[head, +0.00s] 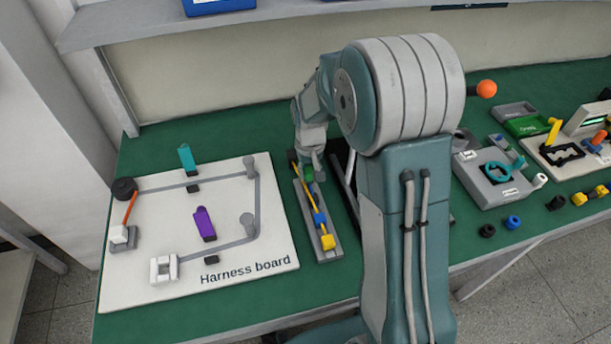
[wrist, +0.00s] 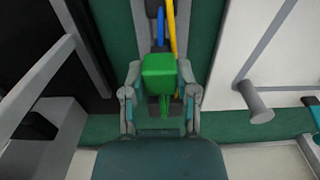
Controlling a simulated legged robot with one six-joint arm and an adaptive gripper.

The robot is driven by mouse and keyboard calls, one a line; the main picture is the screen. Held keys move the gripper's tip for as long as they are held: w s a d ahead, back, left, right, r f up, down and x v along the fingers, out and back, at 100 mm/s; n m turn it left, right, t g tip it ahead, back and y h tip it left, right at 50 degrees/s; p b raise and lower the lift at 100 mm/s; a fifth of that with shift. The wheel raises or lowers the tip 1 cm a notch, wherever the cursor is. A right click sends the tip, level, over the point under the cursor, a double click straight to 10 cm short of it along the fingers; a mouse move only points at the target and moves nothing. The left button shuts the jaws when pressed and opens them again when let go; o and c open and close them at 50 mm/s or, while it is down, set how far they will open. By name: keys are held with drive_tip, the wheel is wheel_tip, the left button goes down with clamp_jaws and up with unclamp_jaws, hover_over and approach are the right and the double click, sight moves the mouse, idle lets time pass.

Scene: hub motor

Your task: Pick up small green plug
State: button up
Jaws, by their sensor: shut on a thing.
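The small green plug (wrist: 160,75) sits between the two fingers of my gripper (wrist: 161,98) in the wrist view. The fingers are shut on its sides. Blue and yellow cables (wrist: 171,30) run along the tray beyond the plug in the wrist view. I cannot tell whether the plug still touches the tray.
The harness board (head: 180,275) with pegs and clips lies left of the tray. A yellow plug (head: 328,242) and a blue plug (head: 319,219) lie in the tray's near part. Grey fixtures (head: 490,180) and small parts stand to the right. A shelf (head: 110,30) hangs above the back.

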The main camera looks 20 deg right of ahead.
drive_tip(key=s+d+r, duration=0.4)
drive_tip(key=s+r, duration=0.4)
drive_tip(key=s, duration=0.3)
drive_tip(key=shift+s, duration=0.4)
